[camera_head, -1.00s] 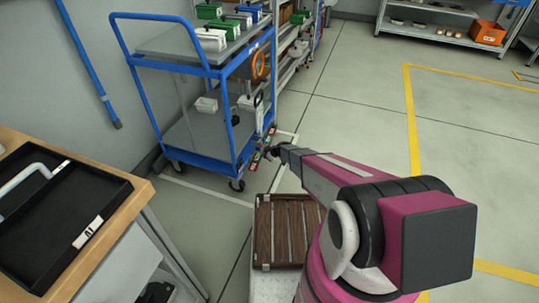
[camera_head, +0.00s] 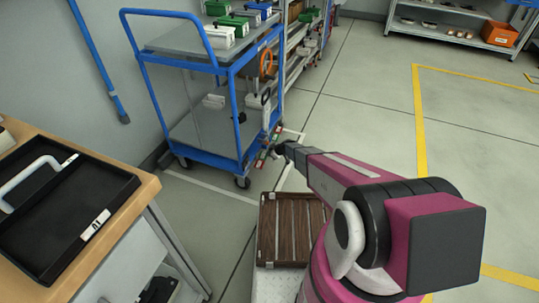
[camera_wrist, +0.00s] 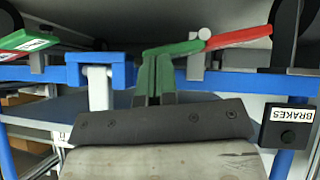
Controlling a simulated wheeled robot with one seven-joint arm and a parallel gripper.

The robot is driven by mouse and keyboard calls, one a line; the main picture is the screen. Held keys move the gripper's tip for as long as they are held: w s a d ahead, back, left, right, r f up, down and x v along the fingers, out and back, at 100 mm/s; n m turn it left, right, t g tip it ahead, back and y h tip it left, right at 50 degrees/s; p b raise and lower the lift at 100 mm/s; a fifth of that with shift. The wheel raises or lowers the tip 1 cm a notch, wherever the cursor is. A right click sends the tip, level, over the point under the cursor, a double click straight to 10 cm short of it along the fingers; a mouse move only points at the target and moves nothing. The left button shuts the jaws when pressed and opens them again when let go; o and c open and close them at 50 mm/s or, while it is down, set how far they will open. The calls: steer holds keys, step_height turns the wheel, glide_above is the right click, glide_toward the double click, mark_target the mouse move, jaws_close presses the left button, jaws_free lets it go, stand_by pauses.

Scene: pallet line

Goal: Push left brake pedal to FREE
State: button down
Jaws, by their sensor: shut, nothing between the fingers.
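The brake pedal in the middle of the wrist view has a green arm (camera_wrist: 175,48) and a red arm (camera_wrist: 240,37) meeting at a light pivot. That view is upside down, so the green arm sits higher and the red arm slopes down. My gripper (camera_wrist: 153,72) is shut and empty, its fingers at the outer end of the green arm; I cannot tell whether they touch. A second pedal (camera_wrist: 25,40) with a labelled green arm is partly cut off at the left. In the head view my gripper (camera_head: 279,149) is beside the small red-and-green pedals (camera_head: 261,160) at the cart's base.
The blue cart (camera_head: 213,158) stands on casters by the wall. An upside-down BRAKES plate (camera_wrist: 289,124) hangs on it. A brown slatted crate (camera_head: 290,230) lies below my arm. A workbench with a black tray (camera_head: 110,190) is at left. Floor at right is clear.

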steer(key=shift+w+f+g, duration=0.2)
steer(key=shift+w+g, duration=0.05)
steer(key=shift+g, duration=0.05)
steer(key=shift+w+d+f+m+g+y, duration=0.1)
steer(key=shift+w+f+m+g+y, duration=0.15)
steer(key=shift+f+m+g, duration=0.2)
steer(key=shift+w+d+f+m+g+y, duration=0.1)
steer(key=shift+f+m+g+y, duration=0.2)
steer(key=shift+g, duration=0.25)
steer(key=shift+f, duration=0.15)
steer(key=shift+d, duration=0.1)
